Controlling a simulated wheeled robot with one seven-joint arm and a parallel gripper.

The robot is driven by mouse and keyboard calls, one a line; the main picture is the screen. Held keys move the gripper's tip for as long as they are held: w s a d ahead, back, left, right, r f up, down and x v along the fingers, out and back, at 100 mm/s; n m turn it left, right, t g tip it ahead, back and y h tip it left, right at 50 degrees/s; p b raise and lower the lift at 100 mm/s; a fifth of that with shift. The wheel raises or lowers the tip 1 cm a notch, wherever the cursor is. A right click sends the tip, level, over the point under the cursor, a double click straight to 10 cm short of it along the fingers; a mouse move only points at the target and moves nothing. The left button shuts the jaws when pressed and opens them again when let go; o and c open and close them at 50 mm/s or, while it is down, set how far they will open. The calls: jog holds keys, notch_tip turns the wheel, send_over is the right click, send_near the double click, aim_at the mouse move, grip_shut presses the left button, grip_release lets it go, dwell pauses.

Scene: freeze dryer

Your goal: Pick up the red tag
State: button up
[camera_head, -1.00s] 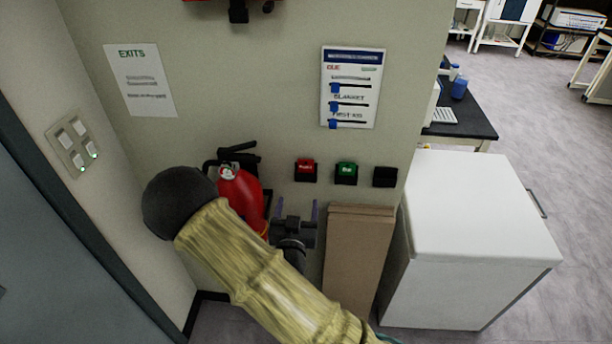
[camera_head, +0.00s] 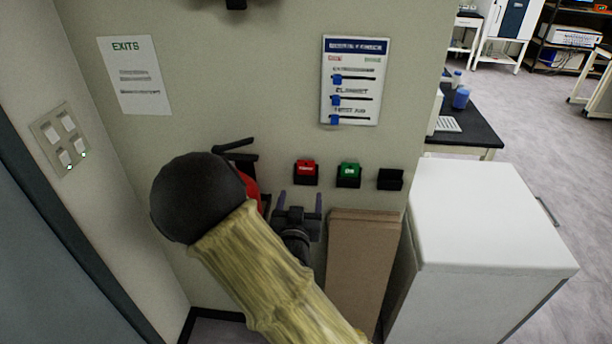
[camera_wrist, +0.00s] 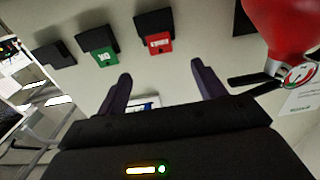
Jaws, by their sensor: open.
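The red tag (camera_head: 306,168) sits in a black holder (camera_head: 306,180) on the wall, left of a green tag (camera_head: 348,170) in a like holder. In the wrist view the red tag (camera_wrist: 159,42) shows ahead of the fingers, above the gap between them, with the green tag (camera_wrist: 104,57) to its left. My gripper (camera_head: 299,203) is open and empty, just below the red tag's holder in the head view. Its two dark fingers (camera_wrist: 160,85) stand apart in the wrist view, with nothing between them touching.
A red fire extinguisher (camera_wrist: 285,28) is close beside my gripper, mostly hidden by my arm in the head view. An empty black holder (camera_head: 390,180) is right of the green tag. Brown boards (camera_head: 361,265) lean below, beside a white cabinet (camera_head: 490,215).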

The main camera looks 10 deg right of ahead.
jog(key=p, duration=0.1)
send_near(306, 169)
jog(key=w, duration=0.2)
jog(key=x, duration=0.2)
jog(key=p+x, duration=0.1)
jog(key=x, duration=0.1)
jog(key=p+x, duration=0.1)
jog(key=shift+w+d, duration=0.3)
jog(key=shift+d, duration=0.1)
dwell(0.4)
jog(key=c, duration=1.1)
